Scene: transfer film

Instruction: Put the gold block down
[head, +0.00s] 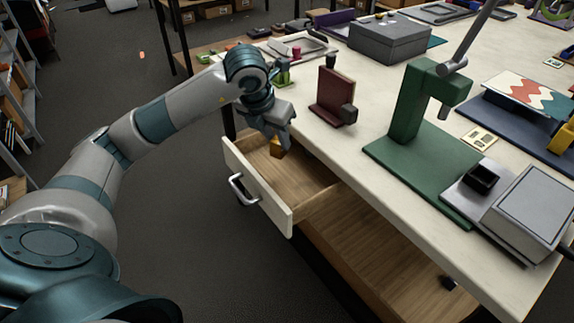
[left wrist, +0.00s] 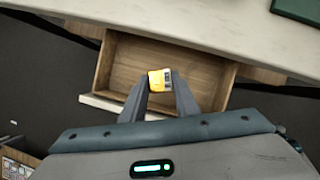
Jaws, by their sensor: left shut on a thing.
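The gold block (head: 277,148) is small and held at the tips of my left gripper (head: 281,138). In the left wrist view the gold block (left wrist: 160,80) shows between the two fingers of my left gripper (left wrist: 161,86), with a pale, marked face on its right part. The gripper is shut on it. Block and fingers are over the open wooden drawer (head: 310,178), which also shows in the left wrist view (left wrist: 115,65). I cannot tell how far the block is above the drawer floor. My right gripper is not in view.
The drawer has a white front with a metal handle (head: 238,187). Above it is the pale tabletop (head: 330,150), whose edge lies close to my left gripper. A dark red stand (head: 334,97) and a green press (head: 408,115) stand on the table.

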